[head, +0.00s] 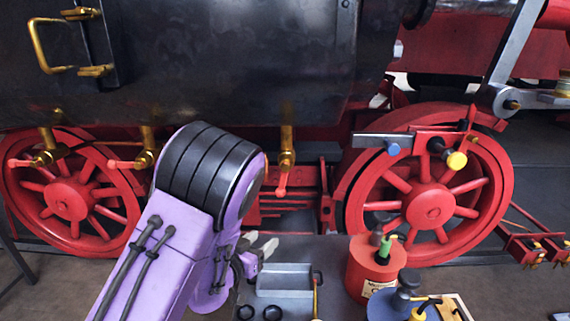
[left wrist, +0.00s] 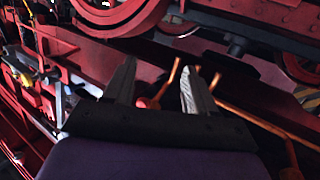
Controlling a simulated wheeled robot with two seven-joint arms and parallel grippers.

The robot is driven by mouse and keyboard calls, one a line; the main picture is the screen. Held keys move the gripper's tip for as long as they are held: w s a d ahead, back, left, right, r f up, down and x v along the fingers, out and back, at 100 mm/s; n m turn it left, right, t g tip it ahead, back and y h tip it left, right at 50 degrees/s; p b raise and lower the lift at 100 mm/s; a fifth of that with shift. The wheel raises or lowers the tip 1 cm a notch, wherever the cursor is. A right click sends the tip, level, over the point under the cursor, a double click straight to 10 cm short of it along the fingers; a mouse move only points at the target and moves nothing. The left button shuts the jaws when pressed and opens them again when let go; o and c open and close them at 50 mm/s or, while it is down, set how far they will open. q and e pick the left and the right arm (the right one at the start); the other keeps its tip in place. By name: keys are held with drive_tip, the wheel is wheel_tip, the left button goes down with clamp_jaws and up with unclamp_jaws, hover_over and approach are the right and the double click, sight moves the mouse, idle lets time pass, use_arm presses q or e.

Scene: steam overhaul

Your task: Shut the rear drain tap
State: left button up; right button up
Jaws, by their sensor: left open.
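Three brass drain taps hang under the black cylinder. The right tap (head: 286,150) has its red-tipped lever pointing down. The middle tap (head: 146,150) and the left tap (head: 46,150) have levers lying roughly level, pointing left. I cannot tell from the pictures which is the rear one. My left gripper (head: 268,246) is open, low in front of the engine, below the right tap's lever. In the left wrist view the open fingers (left wrist: 158,78) have a red knob (left wrist: 142,103) and a brass-coloured rod (left wrist: 173,78) showing between and beyond them; contact is unclear. My right gripper is out of view.
Red spoked wheels (head: 425,205) stand behind. A red oil can (head: 376,268), a grey tray (head: 285,282) and other small items sit at the lower right, close to my left gripper. A brass handle (head: 45,46) is at the upper left.

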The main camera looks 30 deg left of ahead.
use_arm(q)
drive_tip(key=m+t+h+p, duration=0.1)
drive_tip(key=m+t, duration=0.1)
approach(277, 194)
drive_tip(key=w, duration=0.3)
drive_tip(key=w+p, duration=0.2)
drive_tip(key=w, duration=0.7)
drive_tip(key=shift+w+d+p, duration=0.15)
drive_tip(key=shift+w+p, duration=0.15)
drive_tip(key=shift+w, duration=0.4)
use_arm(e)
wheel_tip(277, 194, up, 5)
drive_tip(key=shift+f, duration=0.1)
use_arm(q)
drive_tip(key=shift+c, duration=0.3)
clamp_jaws()
